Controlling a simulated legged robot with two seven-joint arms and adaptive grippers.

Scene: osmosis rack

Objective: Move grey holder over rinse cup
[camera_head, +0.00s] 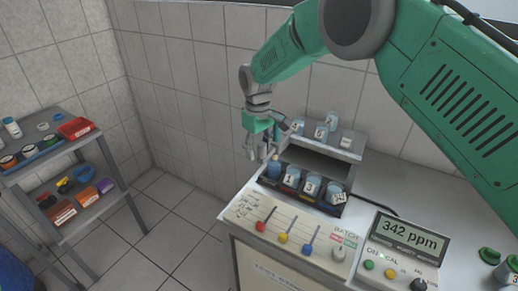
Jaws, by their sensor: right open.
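My right arm comes in from the right and reaches across the bench. My right gripper (261,152) points down, open, at the left end of the rack, just above and beside a blue-topped container (274,168). I cannot tell whether the fingers touch it. A dark tray (318,198) holds this container and labelled cups, among them cup 1 (291,178) and cup 3 (312,185). A grey raised stand (345,156) behind carries more labelled cups. I cannot tell for sure which piece is the grey holder or which is the rinse cup. My left gripper is out of view.
A panel with coloured levers (283,237) lies in front of the tray. A meter reading 342 ppm (408,235) stands to its right. Green-capped items (489,255) sit at the right edge. A shelf (62,146) with bottles and boxes stands left, across open floor.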

